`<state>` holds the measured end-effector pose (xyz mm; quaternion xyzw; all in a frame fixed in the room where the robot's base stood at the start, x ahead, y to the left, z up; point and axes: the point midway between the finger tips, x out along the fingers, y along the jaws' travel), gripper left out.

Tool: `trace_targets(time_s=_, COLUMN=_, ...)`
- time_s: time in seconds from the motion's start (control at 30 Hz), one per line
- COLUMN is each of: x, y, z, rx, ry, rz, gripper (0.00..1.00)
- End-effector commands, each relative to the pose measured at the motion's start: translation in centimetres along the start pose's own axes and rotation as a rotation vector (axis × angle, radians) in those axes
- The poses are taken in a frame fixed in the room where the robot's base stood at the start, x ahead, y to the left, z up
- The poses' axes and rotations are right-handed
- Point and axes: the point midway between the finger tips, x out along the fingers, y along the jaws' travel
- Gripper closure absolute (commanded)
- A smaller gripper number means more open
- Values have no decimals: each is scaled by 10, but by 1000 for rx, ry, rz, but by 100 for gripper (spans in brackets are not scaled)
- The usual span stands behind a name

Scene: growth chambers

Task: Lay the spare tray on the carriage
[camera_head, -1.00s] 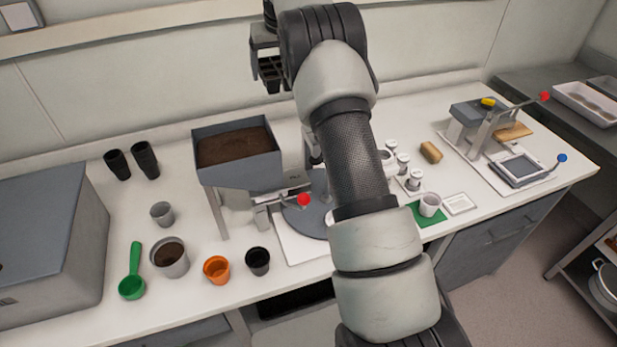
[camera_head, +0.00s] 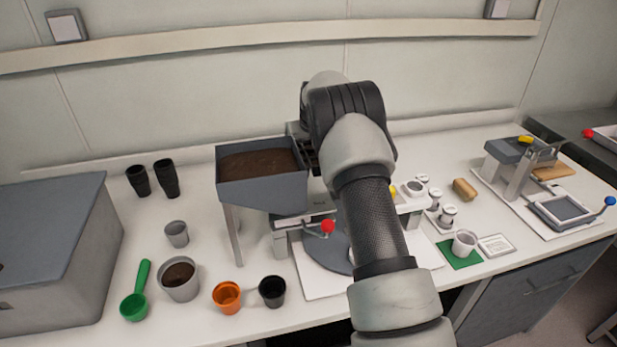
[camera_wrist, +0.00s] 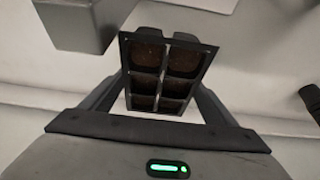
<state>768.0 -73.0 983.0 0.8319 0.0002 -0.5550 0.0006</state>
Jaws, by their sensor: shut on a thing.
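The spare tray (camera_wrist: 162,73) is a small black tray with two columns of brown-looking cells. In the wrist view it sits between the two fingers of my gripper (camera_wrist: 157,94), which is shut on it. In the head view my arm hides most of it; a dark edge (camera_head: 312,160) shows beside the soil hopper, above the bench. The carriage is probably the pale frame with a dark grey inset and blue knob (camera_head: 562,211), at the right end of the bench. It stands well to the right of my gripper, and nothing lies on it.
The soil hopper (camera_head: 262,190) stands close left of my arm, with a red-knobbed lever (camera_head: 328,226) and round plate below. White jars (camera_head: 436,198) and a cup on a green mat (camera_head: 460,255) stand right of my arm. A grey press (camera_head: 517,160) stands behind the frame.

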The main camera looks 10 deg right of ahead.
Motion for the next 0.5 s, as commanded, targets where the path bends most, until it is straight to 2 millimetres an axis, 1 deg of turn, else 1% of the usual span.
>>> trace_targets(time_s=0.03, x=9, y=0, z=4, rx=0, ry=-1, rz=0, gripper=49)
trace_targets(time_s=0.1, x=18, y=0, z=7, rx=0, ry=1, rz=0, gripper=49)
trace_targets(time_s=0.33, x=33, y=0, z=13, rx=1, ry=2, rz=0, gripper=49)
trace_targets(time_s=0.5, x=57, y=0, z=24, rx=0, ry=-1, rz=0, gripper=49)
